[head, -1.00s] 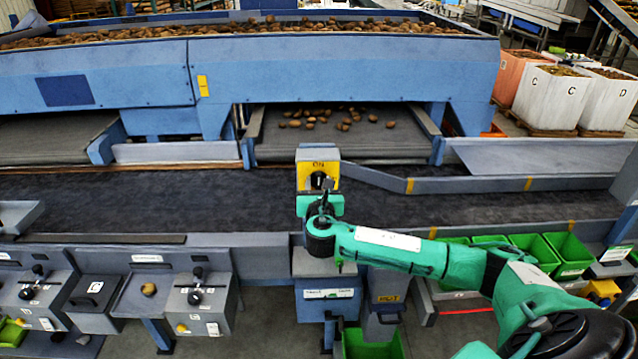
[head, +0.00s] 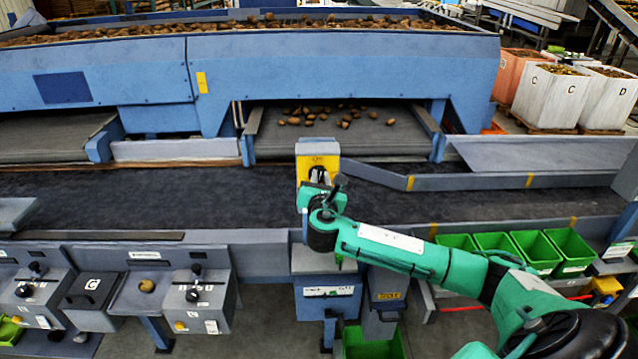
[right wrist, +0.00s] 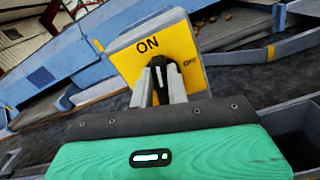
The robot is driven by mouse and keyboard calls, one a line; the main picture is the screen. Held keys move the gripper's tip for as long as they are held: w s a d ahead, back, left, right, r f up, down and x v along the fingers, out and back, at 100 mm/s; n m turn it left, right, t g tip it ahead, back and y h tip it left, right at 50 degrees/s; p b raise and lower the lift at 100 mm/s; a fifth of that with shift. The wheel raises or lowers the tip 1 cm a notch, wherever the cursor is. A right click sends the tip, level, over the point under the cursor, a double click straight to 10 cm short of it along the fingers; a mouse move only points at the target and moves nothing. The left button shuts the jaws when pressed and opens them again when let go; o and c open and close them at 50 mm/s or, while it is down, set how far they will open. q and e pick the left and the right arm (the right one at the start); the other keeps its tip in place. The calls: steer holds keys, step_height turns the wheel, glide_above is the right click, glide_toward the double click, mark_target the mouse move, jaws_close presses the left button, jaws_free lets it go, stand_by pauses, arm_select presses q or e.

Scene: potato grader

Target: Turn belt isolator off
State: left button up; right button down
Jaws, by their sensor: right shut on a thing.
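The belt isolator is a grey box with a yellow front plate (head: 305,169) beside the dark belt, at the middle of the head view. In the right wrist view its yellow plate (right wrist: 121,62) carries the word ON at upper left and OFF at right. Its black rotary knob (right wrist: 171,66) is partly hidden by the fingers. My right gripper (right wrist: 163,84) is shut on the knob, one finger on each side. It also shows in the head view (head: 321,183), covering most of the knob. The knob's exact pointing is hard to tell. My left gripper is not in view.
A grey guide rail (head: 450,184) runs right from the isolator. Control boxes (head: 200,298) with black knobs stand at lower left. Green bins (head: 535,252) stand at right, behind my right arm. Potatoes (head: 345,122) lie on the feed belt behind.

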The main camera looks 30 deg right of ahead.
steer(key=shift+s+d+f+m+b, duration=0.1)
steer(key=shift+d+f+m+b, duration=0.15)
steer(key=shift+m+b, duration=1.75)
steer(key=shift+s+d+f+m+b, duration=0.15)
steer(key=shift+f+m+b, duration=0.55)
steer(key=shift+m, duration=2.3)
steer(key=shift+s+d+m+b, duration=0.1)
steer(key=shift+d+m+b, duration=0.05)
steer(key=shift+m+b, duration=1.95)
steer(key=shift+m+p, duration=0.3)
steer(key=shift+m, duration=0.2)
steer(key=c, duration=1.4)
jaws_free()
steer(key=shift+o, duration=0.2)
